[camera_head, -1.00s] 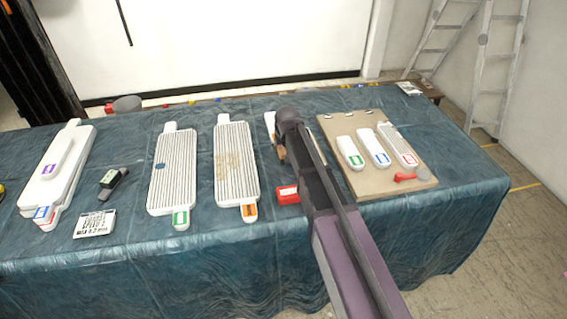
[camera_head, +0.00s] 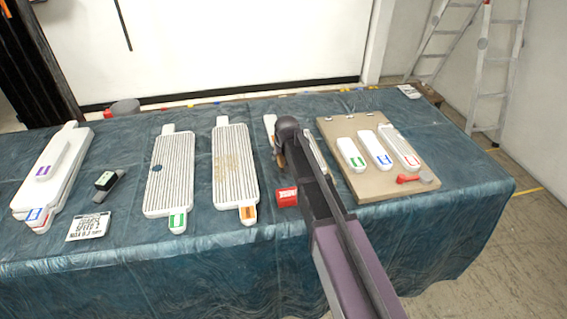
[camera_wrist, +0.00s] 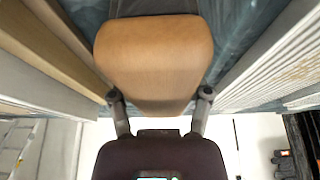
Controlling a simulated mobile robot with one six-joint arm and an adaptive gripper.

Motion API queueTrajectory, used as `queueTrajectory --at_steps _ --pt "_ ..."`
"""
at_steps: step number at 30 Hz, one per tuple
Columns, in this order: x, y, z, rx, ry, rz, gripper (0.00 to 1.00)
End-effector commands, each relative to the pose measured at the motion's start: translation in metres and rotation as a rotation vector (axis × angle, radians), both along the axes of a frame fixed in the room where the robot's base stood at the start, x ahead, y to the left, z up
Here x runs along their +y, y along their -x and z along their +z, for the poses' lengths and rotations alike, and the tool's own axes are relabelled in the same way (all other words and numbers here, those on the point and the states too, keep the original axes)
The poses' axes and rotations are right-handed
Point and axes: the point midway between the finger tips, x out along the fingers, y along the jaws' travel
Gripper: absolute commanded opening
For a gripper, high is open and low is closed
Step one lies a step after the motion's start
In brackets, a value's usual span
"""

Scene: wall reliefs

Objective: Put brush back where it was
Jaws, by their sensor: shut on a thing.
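The brush has a broad tan wooden body (camera_wrist: 155,60) with a dark part at the top edge of the wrist view. My gripper (camera_wrist: 160,98) is shut on it, one finger at each side of the wood. In the head view my arm hides most of the gripper. Only a small brown patch of the brush (camera_head: 279,158) shows at the arm's left side, over the table between the ribbed boards and the tan board. What lies directly under the brush is hidden.
Two white ribbed boards (camera_head: 170,180) (camera_head: 235,170) lie left of my arm, with a red box (camera_head: 287,196) close by. A tan board (camera_head: 385,187) with several small labelled pieces lies right. A stacked white board (camera_head: 40,205) and a card (camera_head: 89,227) are far left.

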Motion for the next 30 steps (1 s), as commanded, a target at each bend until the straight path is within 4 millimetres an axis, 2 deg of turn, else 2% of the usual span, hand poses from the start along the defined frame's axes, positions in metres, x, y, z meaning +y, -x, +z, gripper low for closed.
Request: queueTrajectory --at_steps 1,6,23,24,26,27,30 --pt "0.000 0.000 -0.009 0.000 0.000 0.000 0.25" --pt "0.000 0.000 -0.016 0.000 0.000 0.000 0.25" --pt "0.001 0.000 -0.021 0.000 0.000 0.001 0.25" --pt "0.001 0.000 -0.019 0.000 0.000 0.001 0.76" --pt "0.001 0.000 -0.019 0.000 0.000 0.001 0.93" --pt "0.001 0.000 -0.019 0.000 0.000 0.001 0.98" --pt "0.001 0.000 -0.019 0.000 0.000 0.001 0.98"
